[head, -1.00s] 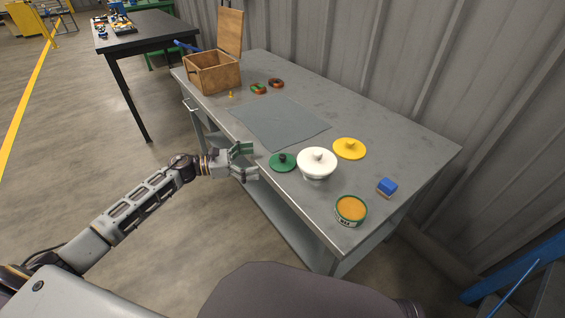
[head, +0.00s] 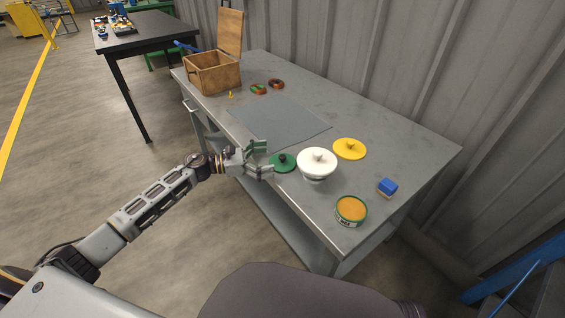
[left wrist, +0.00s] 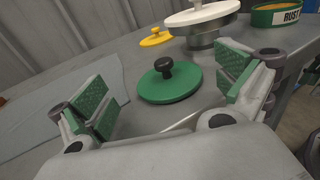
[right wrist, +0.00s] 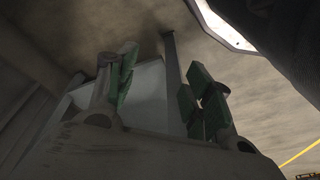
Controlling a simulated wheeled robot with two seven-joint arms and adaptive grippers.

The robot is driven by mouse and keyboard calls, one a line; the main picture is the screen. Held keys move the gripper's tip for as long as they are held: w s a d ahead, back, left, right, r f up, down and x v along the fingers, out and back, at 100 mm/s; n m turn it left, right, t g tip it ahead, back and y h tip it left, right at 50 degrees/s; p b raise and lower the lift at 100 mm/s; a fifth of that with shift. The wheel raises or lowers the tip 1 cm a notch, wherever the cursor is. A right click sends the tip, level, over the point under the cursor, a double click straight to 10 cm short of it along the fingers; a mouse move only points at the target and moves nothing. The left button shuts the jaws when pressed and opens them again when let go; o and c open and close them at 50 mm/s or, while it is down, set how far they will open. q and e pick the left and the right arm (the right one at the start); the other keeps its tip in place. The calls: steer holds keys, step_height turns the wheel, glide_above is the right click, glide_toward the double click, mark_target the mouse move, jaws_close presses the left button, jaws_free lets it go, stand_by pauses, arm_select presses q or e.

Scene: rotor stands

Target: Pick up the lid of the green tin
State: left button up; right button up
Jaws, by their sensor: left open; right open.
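The green lid (head: 285,165) with a dark knob lies flat on the grey workbench, left of the white lid. In the left wrist view the green lid (left wrist: 170,86) is ahead, between my open fingers and apart from them. My left gripper (head: 262,158) is open and empty at the bench's front edge, just left of the lid. The green tin (head: 351,211), open and filled with orange-yellow stuff, stands near the bench's front right corner. My right gripper (right wrist: 160,90) is open and empty in the right wrist view, with no bench object between its fingers.
A white lid (head: 317,161) sits on a tin right beside the green lid. A yellow lid (head: 349,149), a blue block (head: 387,187), a grey mat (head: 280,122), a wooden box (head: 212,74) and two small rings (head: 259,89) are also on the workbench (head: 410,150).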

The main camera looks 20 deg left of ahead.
mark_target(282, 156)
arm_select(q)
steer(key=shift+s+x, duration=0.25)
steer(key=shift+x, duration=2.15)
steer(key=shift+d, duration=0.3)
arm_select(e)
steer(key=shift+w+r, duration=0.25)
steer(key=shift+r, duration=0.2)
steer(key=shift+s+f, duration=0.15)
arm_select(q)
steer(key=shift+c, duration=0.7)
steer(key=c, duration=0.8)
arm_select(e)
steer(key=shift+f, duration=0.1)
arm_select(q)
steer(key=shift+r, duration=0.1)
